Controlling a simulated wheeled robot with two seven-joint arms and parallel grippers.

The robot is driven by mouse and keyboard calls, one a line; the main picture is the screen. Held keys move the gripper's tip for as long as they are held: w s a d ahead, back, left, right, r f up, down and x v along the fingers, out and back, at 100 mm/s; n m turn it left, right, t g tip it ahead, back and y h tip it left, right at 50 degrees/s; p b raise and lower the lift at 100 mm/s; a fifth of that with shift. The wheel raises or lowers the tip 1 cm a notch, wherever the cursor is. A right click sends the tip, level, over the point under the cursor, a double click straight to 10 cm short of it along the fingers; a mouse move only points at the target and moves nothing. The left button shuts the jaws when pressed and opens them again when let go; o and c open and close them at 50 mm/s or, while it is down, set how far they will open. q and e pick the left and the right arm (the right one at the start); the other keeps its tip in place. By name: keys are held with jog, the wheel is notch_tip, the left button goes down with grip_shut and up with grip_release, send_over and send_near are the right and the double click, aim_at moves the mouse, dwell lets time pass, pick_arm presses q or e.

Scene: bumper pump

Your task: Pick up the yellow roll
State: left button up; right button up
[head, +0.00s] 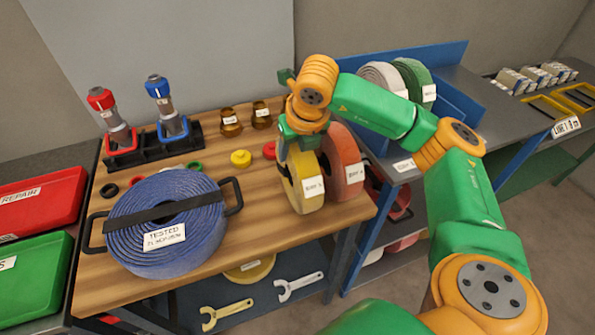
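The yellow roll (295,195) stands upright on its rim near the right end of the wooden bench, with a white label on its face. It is next to an orange-red roll (345,160) on its right. My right gripper (297,150) is at the top of the yellow roll, pointing down, with one finger visible on the roll's left side. The other finger is largely hidden, so I cannot tell whether the fingers grip the roll. My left gripper is not in view.
A blue coiled hose (190,250) labelled TESTED fills the bench's left front. Red and blue nozzles (160,100) stand in a black rack behind it. Brass fittings and coloured caps (240,158) lie mid-bench. White and green rolls (412,75) stand on a blue-edged shelf to the right.

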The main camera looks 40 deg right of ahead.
grip_shut()
jog(key=shift+w, duration=0.1)
jog(key=shift+d+r, duration=0.1)
jog(key=shift+r, duration=0.05)
